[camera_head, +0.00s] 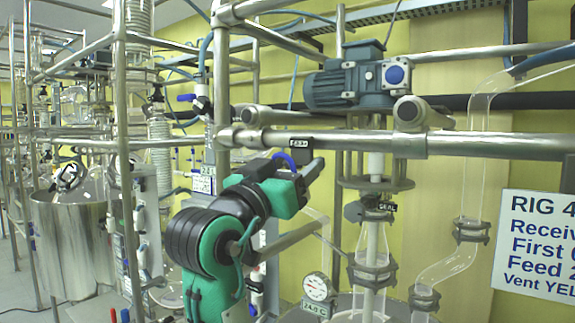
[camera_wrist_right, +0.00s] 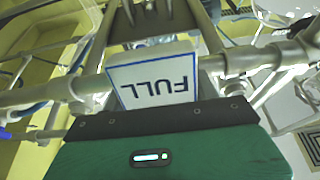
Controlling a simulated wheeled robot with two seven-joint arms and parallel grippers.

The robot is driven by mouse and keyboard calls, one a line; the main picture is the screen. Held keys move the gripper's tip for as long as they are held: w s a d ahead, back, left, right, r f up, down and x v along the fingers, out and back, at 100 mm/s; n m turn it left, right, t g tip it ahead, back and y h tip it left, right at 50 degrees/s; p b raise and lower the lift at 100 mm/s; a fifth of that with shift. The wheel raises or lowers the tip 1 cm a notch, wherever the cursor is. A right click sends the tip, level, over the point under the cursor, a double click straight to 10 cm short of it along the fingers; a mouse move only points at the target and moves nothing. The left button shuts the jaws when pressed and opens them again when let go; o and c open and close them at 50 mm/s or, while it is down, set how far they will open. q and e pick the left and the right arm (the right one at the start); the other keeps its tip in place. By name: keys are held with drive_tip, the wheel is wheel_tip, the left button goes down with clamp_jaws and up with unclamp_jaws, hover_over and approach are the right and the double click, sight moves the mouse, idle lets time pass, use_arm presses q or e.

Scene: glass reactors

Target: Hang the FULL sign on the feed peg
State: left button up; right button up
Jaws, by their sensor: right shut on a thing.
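The FULL sign (camera_wrist_right: 153,80) is a white plate with a blue border, upside down in the right wrist view. It is at the jaws of my right gripper (camera_wrist_right: 152,108), which is shut on it. In the head view my right gripper (camera_head: 301,168) is just below the horizontal steel rail; the sign's face cannot be made out there. A small black tag (camera_head: 288,143) with pale, unclear lettering is on the rail just above the gripper. I cannot tell the feed peg itself apart, nor whether the sign touches it. My left gripper is not in view.
The steel rail (camera_head: 480,146) runs across in front. A motor (camera_head: 345,85) sits above it. Glass pipework (camera_head: 372,262) and a round gauge (camera_head: 317,288) stand below. A RIG information board (camera_head: 535,245) is at right. A steel vessel (camera_head: 70,240) is at left.

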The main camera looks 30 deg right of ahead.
drive_tip(key=shift+w+d, duration=0.35)
drive_tip(key=shift+d, duration=0.5)
drive_tip(key=shift+w+d, duration=0.35)
drive_tip(key=shift+d, duration=0.4)
drive_tip(key=shift+d, duration=0.1)
drive_tip(key=shift+f+b, duration=0.6)
drive_tip(key=shift+b, duration=0.15)
drive_tip(key=o, duration=1.1)
drive_tip(key=shift+c, duration=1.2)
drive_tip(key=shift+f, duration=0.1)
